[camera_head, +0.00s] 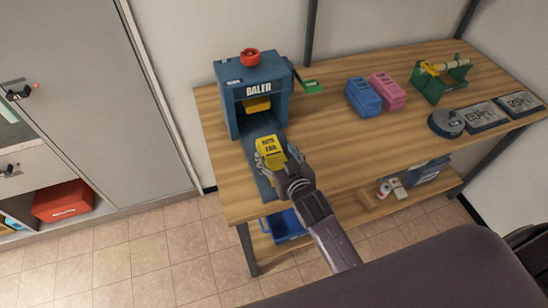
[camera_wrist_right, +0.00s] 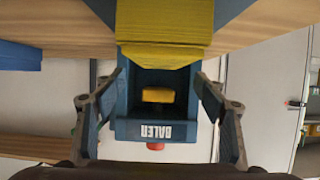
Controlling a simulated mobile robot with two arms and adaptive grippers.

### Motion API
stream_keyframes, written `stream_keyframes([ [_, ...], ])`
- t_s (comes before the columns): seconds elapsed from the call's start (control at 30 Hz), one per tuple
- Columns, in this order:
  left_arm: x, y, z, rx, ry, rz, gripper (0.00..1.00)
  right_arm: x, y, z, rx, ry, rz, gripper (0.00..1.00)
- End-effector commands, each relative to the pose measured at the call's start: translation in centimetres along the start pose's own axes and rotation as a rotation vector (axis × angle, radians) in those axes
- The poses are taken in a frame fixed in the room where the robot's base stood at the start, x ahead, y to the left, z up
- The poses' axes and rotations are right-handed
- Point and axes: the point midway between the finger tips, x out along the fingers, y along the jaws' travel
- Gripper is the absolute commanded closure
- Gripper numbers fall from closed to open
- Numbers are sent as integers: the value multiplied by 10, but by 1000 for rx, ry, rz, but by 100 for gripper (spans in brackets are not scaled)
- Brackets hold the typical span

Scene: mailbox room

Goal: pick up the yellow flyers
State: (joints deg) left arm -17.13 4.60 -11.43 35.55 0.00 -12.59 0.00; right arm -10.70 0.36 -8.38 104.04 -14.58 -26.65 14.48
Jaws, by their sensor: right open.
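The yellow flyers (camera_head: 269,146) form a bundle with dark print on the chute of the blue baler (camera_head: 252,76). In the right wrist view, which is upside down, the yellow bundle (camera_wrist_right: 163,25) is at the top, in front of the baler opening. My right gripper (camera_head: 278,161) is open at the near end of the bundle, with its fingers spread; it partly hides the bundle in the head view. In the wrist view its fingers (camera_wrist_right: 158,90) stand apart with nothing between them. My left gripper is not in view.
Another yellow piece (camera_head: 257,104) shows inside the baler. On the wooden table (camera_head: 330,135) are blue (camera_head: 363,97) and pink (camera_head: 388,92) blocks, a green holder (camera_head: 440,82) and dark labelled plates (camera_head: 482,117). A blue bin (camera_head: 284,226) is below. Grey lockers stand left.

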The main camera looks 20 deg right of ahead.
Motion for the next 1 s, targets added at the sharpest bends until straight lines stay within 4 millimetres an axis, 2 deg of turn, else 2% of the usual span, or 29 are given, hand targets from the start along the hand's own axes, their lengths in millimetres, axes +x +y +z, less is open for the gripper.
stream_keyframes([
  [0.2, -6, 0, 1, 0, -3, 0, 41, 20, 0, 0, 0, 0, 0, 35],
  [0.47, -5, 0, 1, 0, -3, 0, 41, 22, 0, 0, 0, 0, 0, 35],
  [1.0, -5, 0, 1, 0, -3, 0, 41, 22, 0, 0, 0, -1, -1, 92],
])
